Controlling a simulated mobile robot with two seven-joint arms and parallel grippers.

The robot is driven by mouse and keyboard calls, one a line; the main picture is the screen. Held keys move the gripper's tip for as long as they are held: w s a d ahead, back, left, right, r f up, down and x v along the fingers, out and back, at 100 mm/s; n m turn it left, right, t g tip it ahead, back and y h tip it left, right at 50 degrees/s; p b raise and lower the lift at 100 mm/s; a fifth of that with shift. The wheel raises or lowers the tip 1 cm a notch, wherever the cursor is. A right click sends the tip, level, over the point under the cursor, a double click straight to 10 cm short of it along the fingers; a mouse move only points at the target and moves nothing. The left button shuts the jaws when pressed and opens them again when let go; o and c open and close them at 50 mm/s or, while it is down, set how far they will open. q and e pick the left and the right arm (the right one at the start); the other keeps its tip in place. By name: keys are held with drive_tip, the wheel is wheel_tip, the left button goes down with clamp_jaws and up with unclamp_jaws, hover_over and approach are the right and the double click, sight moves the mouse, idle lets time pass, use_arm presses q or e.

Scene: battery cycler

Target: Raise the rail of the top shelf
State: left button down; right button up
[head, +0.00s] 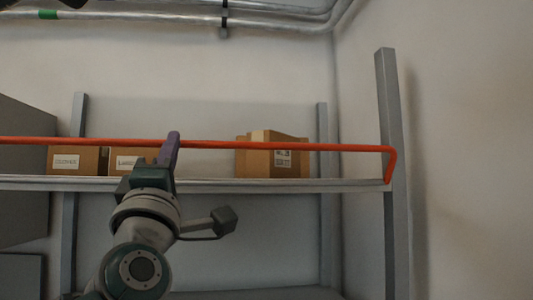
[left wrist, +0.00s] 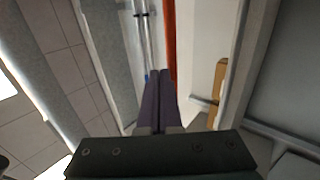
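The orange-red rail (head: 330,147) of the top shelf runs level across the head view, above the shelf's front edge (head: 290,185). Its right end bends down to the shelf by the right post. My left gripper (head: 171,148) is at the rail, left of its visible middle, with its purple fingers pointing up and covering a short piece of it. In the left wrist view the fingers (left wrist: 159,100) lie side by side, closed, and the rail (left wrist: 169,40) passes just right of them, not visibly between them. Contact with the rail cannot be told. My right gripper is not in view.
Cardboard boxes stand on the shelf behind the rail: two at the left (head: 78,160) (head: 128,160) and a group at the right (head: 262,160). A grey front post (head: 392,130) stands at the right. Pipes (head: 270,20) run along the wall above.

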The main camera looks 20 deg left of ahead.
use_arm(q)
drive_tip(key=shift+x, duration=1.35)
